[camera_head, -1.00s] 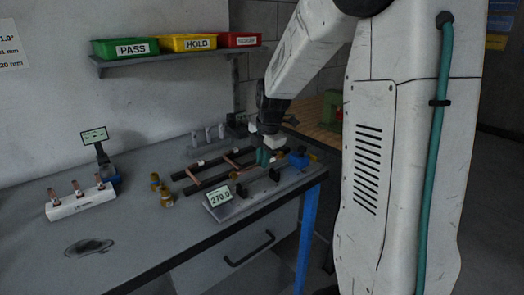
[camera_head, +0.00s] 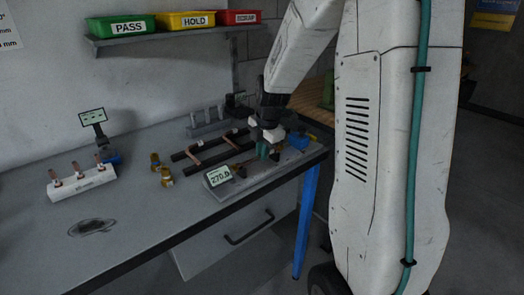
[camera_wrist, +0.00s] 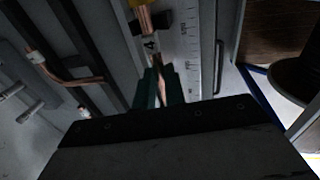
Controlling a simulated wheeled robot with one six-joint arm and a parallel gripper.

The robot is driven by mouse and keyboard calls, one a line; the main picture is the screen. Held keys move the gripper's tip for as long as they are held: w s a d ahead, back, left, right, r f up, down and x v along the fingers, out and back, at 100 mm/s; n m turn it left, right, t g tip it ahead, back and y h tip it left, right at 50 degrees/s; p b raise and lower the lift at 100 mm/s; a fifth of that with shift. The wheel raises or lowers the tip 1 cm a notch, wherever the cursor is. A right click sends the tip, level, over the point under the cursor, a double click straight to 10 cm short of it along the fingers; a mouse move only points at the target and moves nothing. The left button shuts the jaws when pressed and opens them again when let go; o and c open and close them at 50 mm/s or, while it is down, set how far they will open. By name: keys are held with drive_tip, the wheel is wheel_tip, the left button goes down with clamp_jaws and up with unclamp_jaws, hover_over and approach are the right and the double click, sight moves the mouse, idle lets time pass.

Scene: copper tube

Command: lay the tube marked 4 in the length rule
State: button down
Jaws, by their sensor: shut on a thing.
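In the head view my gripper (camera_head: 263,150) is low over the length rule (camera_head: 240,186), whose display reads about 270, and largely hides the tube.
Dark rails (camera_head: 190,155) behind the rule carry other copper tubes (camera_head: 212,158). Brass fittings (camera_head: 166,176) stand left of them. A white block (camera_head: 82,184) with copper pieces is farther left. A blue item (camera_head: 297,141) is close right of my gripper. The front left bench is mostly clear.

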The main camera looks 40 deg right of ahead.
drive_tip(key=shift+f, duration=0.25)
drive_tip(key=c, duration=1.4)
unclamp_jaws()
drive_tip(key=r, duration=0.2)
drive_tip(key=s+r, duration=0.1)
drive_tip(key=r, duration=0.4)
drive_tip(key=shift+s+r, duration=0.25)
drive_tip(key=shift+r, duration=0.1)
